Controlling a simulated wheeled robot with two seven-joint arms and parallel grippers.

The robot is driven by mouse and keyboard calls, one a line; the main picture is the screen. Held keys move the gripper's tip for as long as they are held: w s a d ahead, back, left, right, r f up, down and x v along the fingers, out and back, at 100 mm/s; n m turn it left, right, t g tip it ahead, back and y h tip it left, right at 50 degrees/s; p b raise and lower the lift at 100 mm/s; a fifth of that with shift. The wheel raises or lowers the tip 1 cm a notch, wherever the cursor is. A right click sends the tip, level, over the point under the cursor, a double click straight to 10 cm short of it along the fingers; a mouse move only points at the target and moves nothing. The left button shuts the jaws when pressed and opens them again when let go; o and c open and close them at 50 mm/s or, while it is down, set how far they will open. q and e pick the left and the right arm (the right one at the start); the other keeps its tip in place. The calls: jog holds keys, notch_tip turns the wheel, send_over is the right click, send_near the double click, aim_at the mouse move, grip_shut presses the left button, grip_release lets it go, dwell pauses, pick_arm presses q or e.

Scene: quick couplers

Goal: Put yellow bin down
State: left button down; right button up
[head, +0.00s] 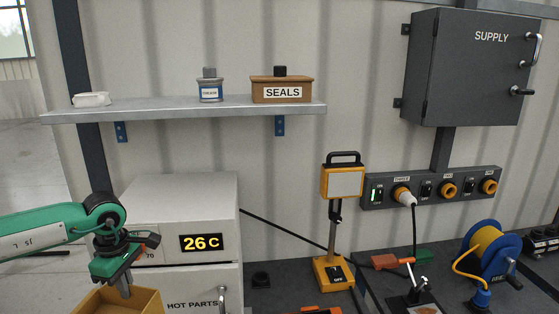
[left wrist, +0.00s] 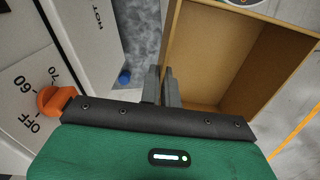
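The yellow bin (head: 118,301) is at the bottom left of the head view, cut off by the lower edge. It also shows in the left wrist view (left wrist: 225,55), open and with its inside looking empty. My left gripper (head: 124,288) is at the bin's rim. In the left wrist view its two fingers (left wrist: 162,85) are close together with the bin's side wall between them. What lies under the bin is hidden in the head view. My right gripper is in neither view.
A grey cabinet (head: 190,222) reading 26 C stands just right of the bin, with a "HOT PARTS" door. A yellow lamp (head: 342,182) and a blue cable reel (head: 488,252) stand further right. A shelf (head: 180,110) hangs above.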

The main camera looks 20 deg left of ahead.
pick_arm(q)
jog(key=w+d+f+m+b, duration=0.1)
jog(key=d+f+m, duration=0.3)
jog(key=d+m, duration=0.3)
jog(key=w+d+f+m+b, duration=0.1)
jog(key=d+f+m, duration=0.4)
jog(key=d, duration=0.8)
jog(key=w+d+f+m+b, duration=0.1)
jog(key=d+f+m, duration=0.4)
jog(key=d+m, duration=0.3)
jog(key=shift+w+d+m, duration=0.15)
jog(key=shift+d+m, duration=0.25)
jog(key=shift+d, duration=0.8)
